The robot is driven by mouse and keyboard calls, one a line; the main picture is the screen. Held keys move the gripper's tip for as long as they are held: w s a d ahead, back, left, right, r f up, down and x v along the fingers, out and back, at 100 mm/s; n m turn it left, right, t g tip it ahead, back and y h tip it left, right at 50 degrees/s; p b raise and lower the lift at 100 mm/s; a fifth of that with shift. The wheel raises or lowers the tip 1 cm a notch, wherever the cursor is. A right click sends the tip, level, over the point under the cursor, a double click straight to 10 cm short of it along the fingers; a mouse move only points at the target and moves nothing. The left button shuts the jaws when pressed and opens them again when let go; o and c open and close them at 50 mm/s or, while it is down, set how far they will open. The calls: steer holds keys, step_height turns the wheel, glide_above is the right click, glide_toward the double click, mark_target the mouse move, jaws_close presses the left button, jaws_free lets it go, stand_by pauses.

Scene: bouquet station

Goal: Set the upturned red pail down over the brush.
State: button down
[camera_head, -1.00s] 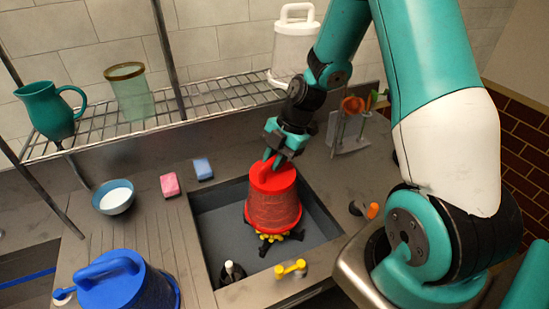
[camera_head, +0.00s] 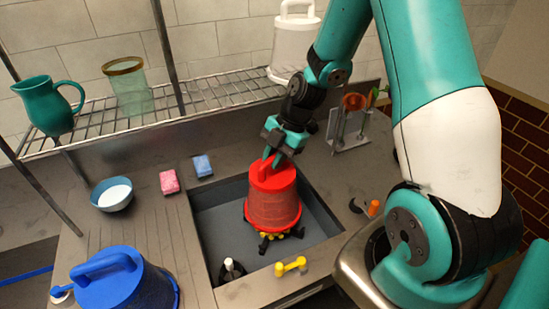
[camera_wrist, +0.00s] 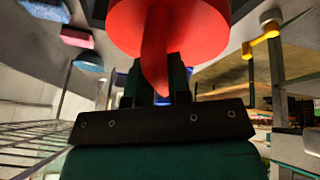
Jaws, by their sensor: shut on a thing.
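The upturned red pail (camera_head: 273,208) is in the sink, base up, and looks upright in the head view. My gripper (camera_head: 271,160) is shut on the pail's red handle; the wrist view shows the handle (camera_wrist: 155,55) between the dark fingers. Black and yellow parts (camera_head: 268,241) show below the pail's rim, apparently the brush. The pail covers most of it, so its shape is hidden. I cannot tell whether the rim touches anything.
The pail is inside the grey sink (camera_head: 213,225). A yellow tap-like piece (camera_head: 291,266) and a black fitting with a white top (camera_head: 231,268) are near its front edge. A blue pail (camera_head: 120,285) stands at the left. A wire shelf (camera_head: 205,93) runs behind.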

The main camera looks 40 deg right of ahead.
mark_target(279, 170)
steer(key=shift+f, duration=0.2)
steer(key=shift+f+b, duration=1.65)
steer(key=shift+b, duration=0.1)
steer(key=shift+f+b, duration=0.3)
steer(key=shift+f+b, duration=1.55)
steer(key=shift+f, duration=0.05)
steer(key=c, duration=1)
jaws_free()
